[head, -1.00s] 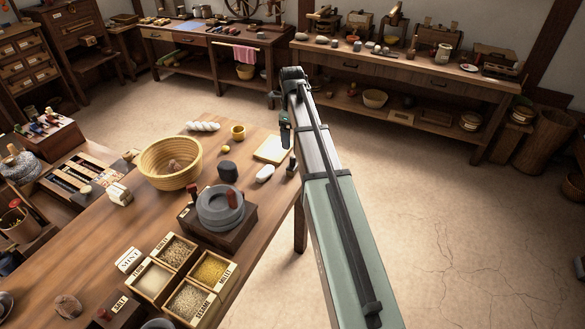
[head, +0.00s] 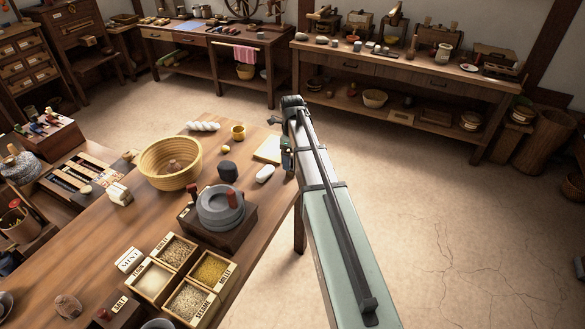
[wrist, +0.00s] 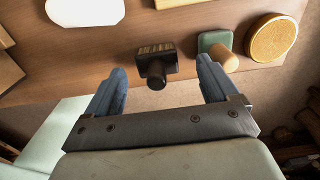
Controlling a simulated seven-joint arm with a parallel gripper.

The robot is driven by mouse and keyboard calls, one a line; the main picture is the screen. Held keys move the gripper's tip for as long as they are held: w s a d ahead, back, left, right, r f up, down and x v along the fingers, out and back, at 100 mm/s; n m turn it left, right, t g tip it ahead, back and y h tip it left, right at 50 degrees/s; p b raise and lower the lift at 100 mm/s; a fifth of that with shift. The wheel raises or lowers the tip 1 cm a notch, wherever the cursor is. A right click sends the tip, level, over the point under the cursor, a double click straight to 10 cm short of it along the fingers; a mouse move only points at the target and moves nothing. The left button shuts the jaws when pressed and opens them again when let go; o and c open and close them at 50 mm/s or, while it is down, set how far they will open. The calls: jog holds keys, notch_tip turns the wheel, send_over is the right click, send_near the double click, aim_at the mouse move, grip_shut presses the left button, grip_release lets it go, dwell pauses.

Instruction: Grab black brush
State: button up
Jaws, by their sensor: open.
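A small black brush (wrist: 156,62) with a dark block head, a tan bristle-like top band and a short round knob shows in the wrist view. It lies near the table edge. My gripper (wrist: 162,66) is open, its blue-grey fingers at the left and right of the brush, which appears in line with the gap between them. I see no contact. In the head view my gripper (head: 281,139) is at the table's far right edge; I cannot clearly make out the brush there, where my arm and gripper cover part of the view.
In the wrist view a green block with a wooden knob (wrist: 217,48) and a round yellow item (wrist: 273,38) lie right of the brush. The head view shows a pale stone (head: 265,174), a quern (head: 220,207), a basket (head: 170,178) and grain boxes (head: 178,250). Open floor lies right.

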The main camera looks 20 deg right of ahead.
jog(key=shift+s+f, duration=0.15)
jog(key=shift+f, duration=1)
jog(key=shift+s+f, duration=0.15)
jog(key=shift+f, duration=0.95)
jog(key=shift+c, duration=0.4)
jog(key=c, duration=1)
jog(key=shift+o, duration=0.2)
